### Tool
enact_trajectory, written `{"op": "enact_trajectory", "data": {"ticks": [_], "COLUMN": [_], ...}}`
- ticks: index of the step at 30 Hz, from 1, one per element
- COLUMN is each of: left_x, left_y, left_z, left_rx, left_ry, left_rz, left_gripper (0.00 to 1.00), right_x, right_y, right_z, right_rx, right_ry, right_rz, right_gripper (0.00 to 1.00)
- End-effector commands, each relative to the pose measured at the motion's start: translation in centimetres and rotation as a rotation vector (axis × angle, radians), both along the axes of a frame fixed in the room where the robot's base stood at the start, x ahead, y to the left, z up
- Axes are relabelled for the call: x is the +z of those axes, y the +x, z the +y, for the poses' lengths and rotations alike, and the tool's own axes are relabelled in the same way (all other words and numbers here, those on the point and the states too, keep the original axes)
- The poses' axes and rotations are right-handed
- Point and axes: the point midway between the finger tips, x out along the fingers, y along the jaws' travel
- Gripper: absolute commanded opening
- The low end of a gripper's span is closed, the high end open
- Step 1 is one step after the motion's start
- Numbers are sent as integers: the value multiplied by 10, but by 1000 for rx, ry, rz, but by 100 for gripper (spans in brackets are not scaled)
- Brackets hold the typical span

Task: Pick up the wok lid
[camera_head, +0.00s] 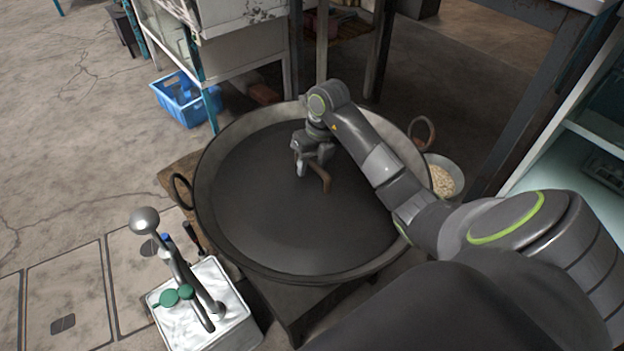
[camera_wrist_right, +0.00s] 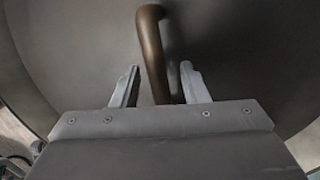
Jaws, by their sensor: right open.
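The wok lid (camera_head: 270,215) is a wide dark grey disc lying inside the rim of the large wok (camera_head: 206,185). Its brown curved handle (camera_head: 325,180) stands up near the middle. My right gripper (camera_head: 309,168) is over the lid at the handle. In the right wrist view my right gripper (camera_wrist_right: 160,72) is open, with the brown handle (camera_wrist_right: 152,50) running between its two fingers, and the lid (camera_wrist_right: 85,45) fills the background. I cannot tell whether a finger touches the handle. My left gripper is not in view.
A white box (camera_head: 225,282) with a ladle (camera_head: 145,222) and other utensils stands at the front left. A bowl of pale grains (camera_head: 443,180) sits right of the wok. A blue crate (camera_head: 180,100) is behind left. Shelving stands at the right.

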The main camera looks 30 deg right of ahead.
Motion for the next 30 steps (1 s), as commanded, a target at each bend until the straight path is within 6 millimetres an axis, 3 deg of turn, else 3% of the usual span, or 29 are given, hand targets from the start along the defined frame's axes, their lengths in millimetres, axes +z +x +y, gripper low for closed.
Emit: {"op": "enact_trajectory", "data": {"ticks": [27, 30], "left_x": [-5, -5], "left_y": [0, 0], "left_z": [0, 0], "left_rx": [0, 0], "left_ry": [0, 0], "left_rz": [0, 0], "left_gripper": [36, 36], "right_x": [-5, -5], "right_y": [0, 0], "right_z": [0, 0], "right_rx": [0, 0], "right_ry": [0, 0], "right_rz": [0, 0], "right_gripper": [40, 27]}}
